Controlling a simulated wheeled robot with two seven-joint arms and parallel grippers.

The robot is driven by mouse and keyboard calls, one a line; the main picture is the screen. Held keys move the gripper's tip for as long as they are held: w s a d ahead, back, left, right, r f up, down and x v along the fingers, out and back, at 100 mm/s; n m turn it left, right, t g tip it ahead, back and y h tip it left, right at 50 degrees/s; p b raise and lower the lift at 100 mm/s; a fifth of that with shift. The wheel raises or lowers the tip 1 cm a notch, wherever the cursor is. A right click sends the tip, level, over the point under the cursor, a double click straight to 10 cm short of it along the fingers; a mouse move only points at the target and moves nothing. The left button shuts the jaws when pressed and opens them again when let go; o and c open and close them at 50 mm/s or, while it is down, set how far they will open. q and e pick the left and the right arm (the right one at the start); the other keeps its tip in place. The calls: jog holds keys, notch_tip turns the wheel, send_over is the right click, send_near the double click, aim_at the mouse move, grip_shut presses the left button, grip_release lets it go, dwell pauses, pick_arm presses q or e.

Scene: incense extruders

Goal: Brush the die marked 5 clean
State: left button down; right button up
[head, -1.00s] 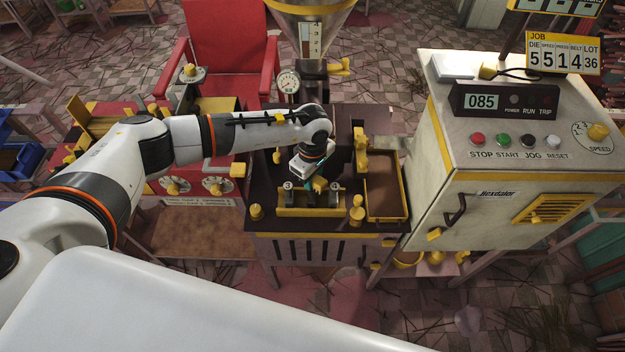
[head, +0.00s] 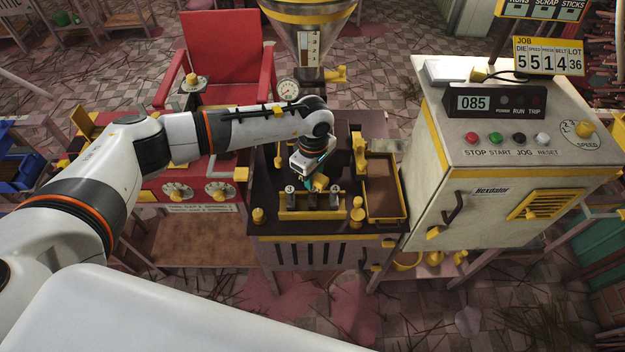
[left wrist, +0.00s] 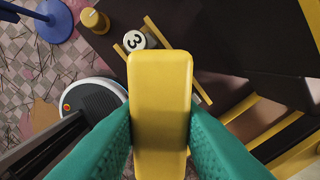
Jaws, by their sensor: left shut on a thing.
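My left gripper (head: 312,184) is over the yellow die rack (head: 312,214) on the dark-topped bench. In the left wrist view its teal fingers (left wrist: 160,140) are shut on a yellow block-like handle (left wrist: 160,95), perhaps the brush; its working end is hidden. A die marked 3 (head: 290,190) stands at the rack's left end; it also shows in the left wrist view (left wrist: 135,41). Another die (head: 335,190) stands at the right end, its number too small to read. The gripper hides the rack's middle. I cannot make out a die marked 5. My right gripper is not in view.
A yellow-rimmed tray (head: 386,188) and a yellow post (head: 357,213) are right of the rack. The hopper (head: 306,30) and gauge (head: 288,89) are behind. The white control cabinet (head: 480,190) stands at right. A job sign (head: 548,56) reads DIE 5.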

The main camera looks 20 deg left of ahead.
pick_arm(q)
notch_tip(320, 180, up, 2)
jog(key=shift+r+p, duration=0.3)
jog(key=shift+p, duration=0.1)
jog(key=shift+r, duration=0.25)
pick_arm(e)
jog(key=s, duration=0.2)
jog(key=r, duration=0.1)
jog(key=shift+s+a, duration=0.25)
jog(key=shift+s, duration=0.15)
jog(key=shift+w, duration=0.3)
